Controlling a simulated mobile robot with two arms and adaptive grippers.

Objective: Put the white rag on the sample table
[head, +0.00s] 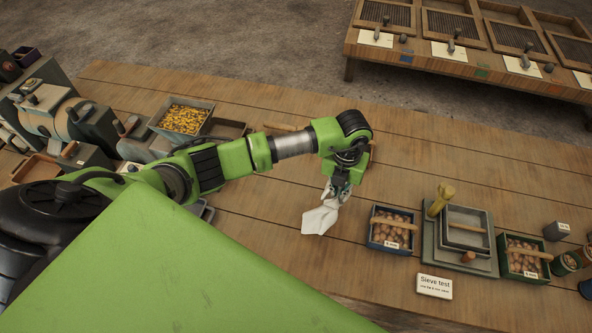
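The white rag (320,217) hangs crumpled from my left gripper (338,192), in the middle of the head view. The gripper points down and looks shut on the rag's upper part; its fingertips are partly hidden by the cloth. The rag is over the long wooden table (280,258), left of a blue box of brown lumps; I cannot tell whether its lower edge touches the wood. A second wooden table (400,61) stands at the top right. No label shows which one is the sample table. My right gripper is not in view.
The blue box (372,242), a sieve stand (428,240), a green box (513,274) and a "Sieve test" card (434,286) stand right of the rag. A tray of yellow bits (184,118) and machinery (90,125) stand left. Framed screens line the far table. Bare wood lies behind the blue box.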

